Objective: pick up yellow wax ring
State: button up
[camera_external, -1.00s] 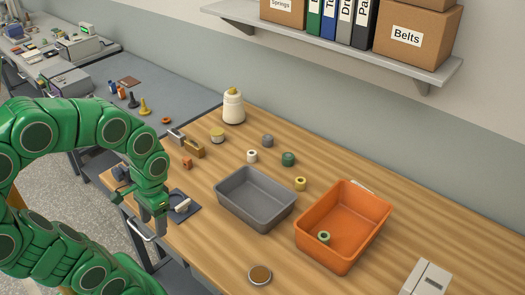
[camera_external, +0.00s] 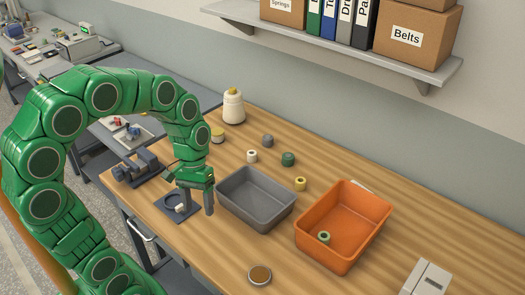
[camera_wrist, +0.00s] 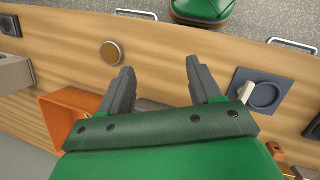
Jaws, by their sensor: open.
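A small yellow ring-like piece (camera_external: 300,184) stands on the bench behind the gap between the grey and orange bins in the external view. A cream and yellow round piece (camera_external: 217,135) stands farther back, partly hidden by my arm; I cannot tell for sure which is the wax ring. My gripper (camera_external: 190,203) is open and empty above the bench, left of the grey bin and near the dark pad. In the wrist view my gripper (camera_wrist: 160,64) shows spread fingers with bare wood between their tips. Neither yellow piece shows clearly there.
The grey bin (camera_external: 247,219) looks empty. The orange bin (camera_external: 368,231) holds a green-edged spool (camera_external: 323,238). A round brown-topped tin (camera_external: 259,275) sits near the front edge. White, grey and green spools and a white bottle (camera_external: 233,107) stand at the back. A dark pad (camera_external: 178,208) holds a white piece.

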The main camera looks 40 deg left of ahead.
jog(key=w+d+f+n+h, duration=0.1)
jog(key=w+d+n+h, duration=0.2)
jog(key=w, duration=1)
jog(key=n+t+h, duration=0.2)
jog(key=n+h, duration=0.5)
jog(key=n, duration=0.4)
send_near(303, 182)
jog(key=shift+s+d+f, duration=0.2)
jog(key=shift+d+f, duration=0.2)
jog(key=shift+d, duration=0.05)
jog(key=shift+s+d+f, duration=0.25)
jog(key=shift+d+f, duration=0.15)
jog(key=shift+d, duration=0.1)
jog(key=shift+w+a+f+h, duration=0.1)
jog(key=shift+w+f+h, duration=0.15)
jog(key=shift+f, duration=0.45)
jog(key=shift+x, duration=0.8)
jog(key=shift+w+d+r+x, duration=0.1)
jog(key=shift+w+r+x, duration=0.05)
jog(key=shift+x, duration=0.85)
jog(key=shift+w+d+r+x, duration=0.1)
jog(key=shift+w+r+x, duration=0.1)
jog(key=shift+x, duration=0.8)
jog(key=shift+w+r+x, duration=0.1)
jog(key=shift+w+x, duration=0.05)
jog(key=shift+x, duration=0.85)
jog(key=shift+c, duration=0.3)
